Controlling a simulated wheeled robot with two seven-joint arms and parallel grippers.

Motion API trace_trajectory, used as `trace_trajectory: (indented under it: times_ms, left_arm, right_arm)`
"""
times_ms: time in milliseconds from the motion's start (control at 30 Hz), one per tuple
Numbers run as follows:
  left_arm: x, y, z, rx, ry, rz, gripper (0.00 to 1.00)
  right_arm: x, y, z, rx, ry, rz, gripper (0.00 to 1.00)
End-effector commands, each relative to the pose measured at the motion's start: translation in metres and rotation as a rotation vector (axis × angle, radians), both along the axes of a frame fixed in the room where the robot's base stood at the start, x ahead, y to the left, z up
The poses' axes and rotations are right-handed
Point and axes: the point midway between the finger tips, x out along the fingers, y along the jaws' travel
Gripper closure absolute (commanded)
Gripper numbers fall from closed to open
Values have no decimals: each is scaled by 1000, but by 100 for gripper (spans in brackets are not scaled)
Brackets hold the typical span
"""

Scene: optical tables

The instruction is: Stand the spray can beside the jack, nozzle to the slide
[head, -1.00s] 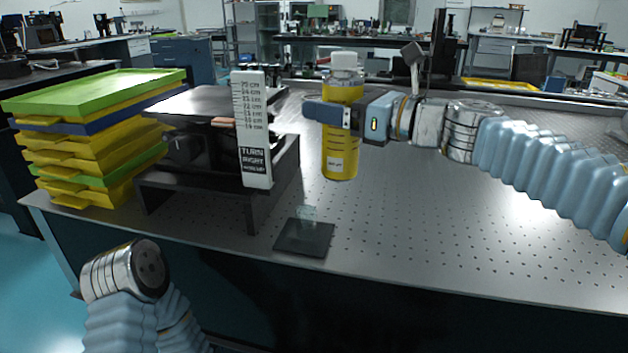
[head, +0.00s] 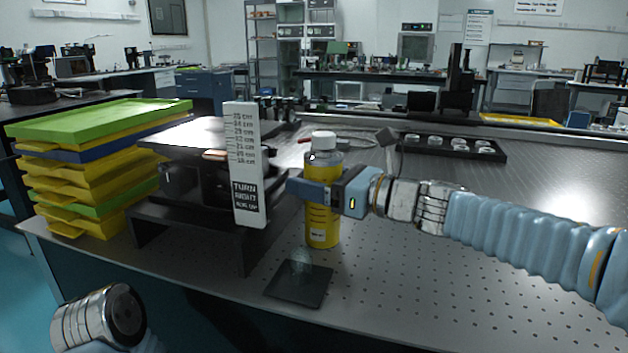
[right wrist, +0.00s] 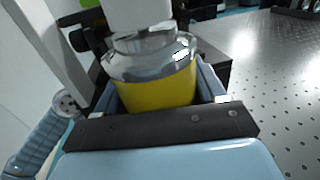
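The spray can (head: 322,228) is a yellow bottle with a white top, upright just right of the jack. My right gripper (head: 318,192) is shut around its upper body from the right. The right wrist view shows the yellow can (right wrist: 158,93) between the fingers. The nozzle's direction is unclear. The can's base is at or just above the tabletop; I cannot tell which. The dark jack (head: 190,180) stands on a black riser, with a white height scale (head: 243,160) in front. A small clear slide (head: 301,262) is on a dark square pad (head: 298,290) in front of the can. My left gripper is out of view.
Stacked yellow, green and blue trays (head: 95,122) stand left of the jack. A black rack with several round pieces (head: 452,146) lies at the back right. The perforated tabletop (head: 450,270) is clear at the front right.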

Motion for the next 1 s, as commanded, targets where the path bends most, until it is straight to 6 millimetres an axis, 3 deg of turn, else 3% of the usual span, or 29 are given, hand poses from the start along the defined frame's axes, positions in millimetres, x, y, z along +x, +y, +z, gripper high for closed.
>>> trace_trajectory:
  times_ms: [33, 133, 500, 1000]
  left_arm:
    - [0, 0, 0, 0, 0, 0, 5]
    - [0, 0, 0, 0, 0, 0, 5]
    - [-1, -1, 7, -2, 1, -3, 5]
    - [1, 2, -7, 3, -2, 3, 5]
  right_arm:
    - [0, 0, 0, -1, 0, 0, 22]
    - [0, 0, 0, -1, 0, 0, 6]
    - [0, 0, 6, -1, 0, 0, 5]
    - [-50, -90, 3, 0, 0, -3, 5]
